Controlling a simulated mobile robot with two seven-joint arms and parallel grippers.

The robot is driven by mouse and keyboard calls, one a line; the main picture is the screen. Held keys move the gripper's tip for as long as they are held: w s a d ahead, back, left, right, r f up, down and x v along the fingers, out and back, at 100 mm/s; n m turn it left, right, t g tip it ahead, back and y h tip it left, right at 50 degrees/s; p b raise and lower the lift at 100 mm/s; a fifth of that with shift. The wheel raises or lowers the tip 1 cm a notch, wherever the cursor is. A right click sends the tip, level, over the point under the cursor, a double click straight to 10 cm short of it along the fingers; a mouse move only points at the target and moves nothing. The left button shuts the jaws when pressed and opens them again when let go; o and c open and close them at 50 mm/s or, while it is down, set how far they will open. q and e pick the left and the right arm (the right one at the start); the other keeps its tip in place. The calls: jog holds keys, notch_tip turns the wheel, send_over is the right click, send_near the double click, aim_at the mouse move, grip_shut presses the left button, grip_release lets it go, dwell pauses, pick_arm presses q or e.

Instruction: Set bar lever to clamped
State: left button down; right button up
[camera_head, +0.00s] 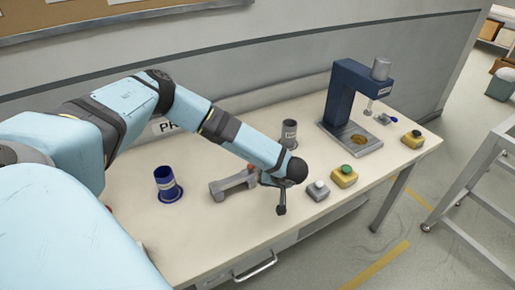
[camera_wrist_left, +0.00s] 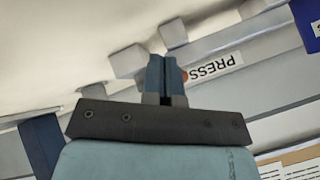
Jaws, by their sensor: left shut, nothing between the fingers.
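A grey bar-shaped fixture (camera_head: 232,184) with blocks at its ends lies on the bench, left of my left wrist. A small reddish-orange piece (camera_head: 250,167) shows at its right end, and a bit of orange also shows beside my fingers in the left wrist view (camera_wrist_left: 183,75). I cannot tell for sure which part is the lever or how it is set. My left gripper (camera_wrist_left: 167,65) is shut and empty, close to the grey bar (camera_wrist_left: 128,61); contact cannot be told. In the head view my wrist partly hides the gripper and the fixture's right end. My right gripper is not in view.
A blue cup-like holder (camera_head: 167,184) stands left and a grey one (camera_head: 289,133) behind my wrist. Grey-button (camera_head: 318,190), green-button (camera_head: 344,176) and yellow-and-black (camera_head: 413,139) boxes stand to the right. A blue press (camera_head: 345,95) stands at the back right. The bench front (camera_head: 215,240) is clear.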

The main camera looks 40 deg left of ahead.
pick_arm(q)
jog(key=s+d+r, duration=0.4)
jog(key=r, duration=0.3)
jog(key=shift+s+r, duration=0.3)
jog(key=shift+r, duration=0.1)
